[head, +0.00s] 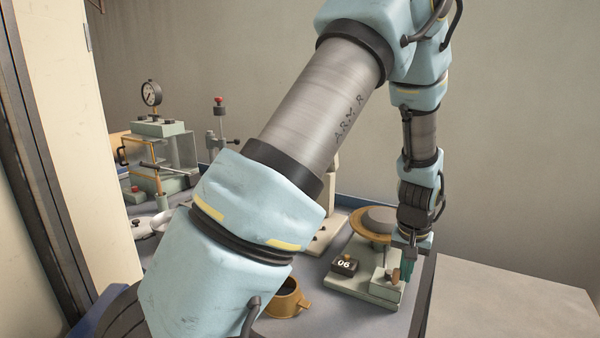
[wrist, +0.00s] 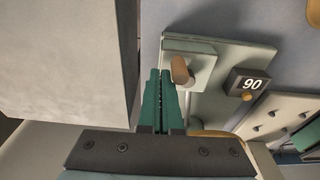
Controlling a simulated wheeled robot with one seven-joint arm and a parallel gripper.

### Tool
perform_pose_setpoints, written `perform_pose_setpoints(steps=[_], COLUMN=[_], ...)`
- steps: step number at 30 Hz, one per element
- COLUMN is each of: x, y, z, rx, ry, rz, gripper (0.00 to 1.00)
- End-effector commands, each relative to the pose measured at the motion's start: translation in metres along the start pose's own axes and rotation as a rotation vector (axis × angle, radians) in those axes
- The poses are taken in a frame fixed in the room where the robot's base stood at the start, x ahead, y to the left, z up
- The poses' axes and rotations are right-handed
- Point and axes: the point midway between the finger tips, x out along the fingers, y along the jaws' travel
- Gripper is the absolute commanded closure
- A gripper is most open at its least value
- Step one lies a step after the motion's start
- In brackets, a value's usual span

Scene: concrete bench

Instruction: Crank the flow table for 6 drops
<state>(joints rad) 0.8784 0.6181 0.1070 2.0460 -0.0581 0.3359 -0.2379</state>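The flow table (head: 350,290) stands at the right end of the bench, with a brass disc (head: 357,226) bearing a grey round piece. The crank's brown knob (head: 395,276) is on the pale block at the table's right side, and also shows in the wrist view (wrist: 180,71). My gripper (head: 410,268) points down just beside the knob. In the wrist view its green fingers (wrist: 156,75) are close together with nothing seen between them, beside the knob rather than around it.
A press with a dial gauge (head: 151,93) and a red-topped stand (head: 219,115) are at the back left. A bare concrete surface (head: 510,300) lies right of the bench edge.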

Motion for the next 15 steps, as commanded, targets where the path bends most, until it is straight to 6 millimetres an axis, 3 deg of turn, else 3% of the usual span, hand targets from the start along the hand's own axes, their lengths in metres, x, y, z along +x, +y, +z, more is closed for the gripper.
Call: perform_pose_setpoints(steps=[15], x=[-0.0013], y=[-0.0048], z=[0.011], rx=[-0.001], ry=[-0.001], rz=[-0.001], gripper=[1.0])
